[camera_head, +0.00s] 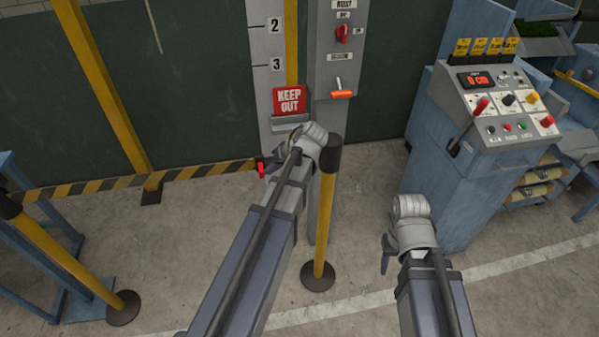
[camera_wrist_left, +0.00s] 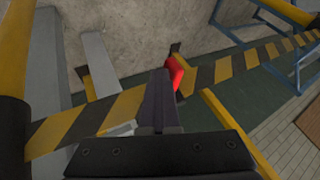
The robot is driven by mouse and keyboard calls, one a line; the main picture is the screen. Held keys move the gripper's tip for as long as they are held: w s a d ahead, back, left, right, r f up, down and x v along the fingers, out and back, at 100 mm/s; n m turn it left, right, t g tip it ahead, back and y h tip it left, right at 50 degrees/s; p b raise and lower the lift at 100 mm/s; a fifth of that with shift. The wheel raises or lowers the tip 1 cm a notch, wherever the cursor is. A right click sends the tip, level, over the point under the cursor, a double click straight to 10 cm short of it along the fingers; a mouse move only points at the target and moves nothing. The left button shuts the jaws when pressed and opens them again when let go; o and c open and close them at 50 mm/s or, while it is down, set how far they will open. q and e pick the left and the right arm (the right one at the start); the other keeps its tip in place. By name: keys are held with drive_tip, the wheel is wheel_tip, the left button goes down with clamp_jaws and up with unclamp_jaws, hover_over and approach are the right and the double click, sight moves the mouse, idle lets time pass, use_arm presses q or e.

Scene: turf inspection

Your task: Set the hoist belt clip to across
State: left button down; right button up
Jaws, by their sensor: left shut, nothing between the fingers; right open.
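The yellow-black striped belt (camera_head: 110,182) runs from the left post (camera_head: 72,262) toward the hoist column. It also crosses the left wrist view (camera_wrist_left: 225,68) and reaches toward the yellow post with a black top at the left. A small red piece (camera_head: 261,168), perhaps the belt clip, shows at the belt; it is also in the left wrist view (camera_wrist_left: 175,73). My left gripper (camera_head: 268,163) is shut and empty, its fingers (camera_wrist_left: 157,92) right beside the red piece; contact is unclear. My arm hides part of the belt's right end. My right gripper (camera_head: 388,254) is open, low at the right.
The right post (camera_head: 326,200) stands close to my left forearm. Behind it is the hoist column with a red knob (camera_head: 342,33), an orange handle (camera_head: 341,94) and a KEEP OUT sign (camera_head: 291,101). A blue console (camera_head: 455,160) stands at the right.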

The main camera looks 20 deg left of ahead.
use_arm(q)
drive_tip(key=shift+s+a, duration=7.35)
drive_tip(key=shift+a, duration=3.55)
drive_tip(key=shift+s+a, duration=7.35)
drive_tip(key=shift+a, duration=3.6)
drive_tip(key=shift+s+a, duration=7.35)
drive_tip(key=shift+a, duration=3.55)
drive_tip(key=shift+r, duration=0.1)
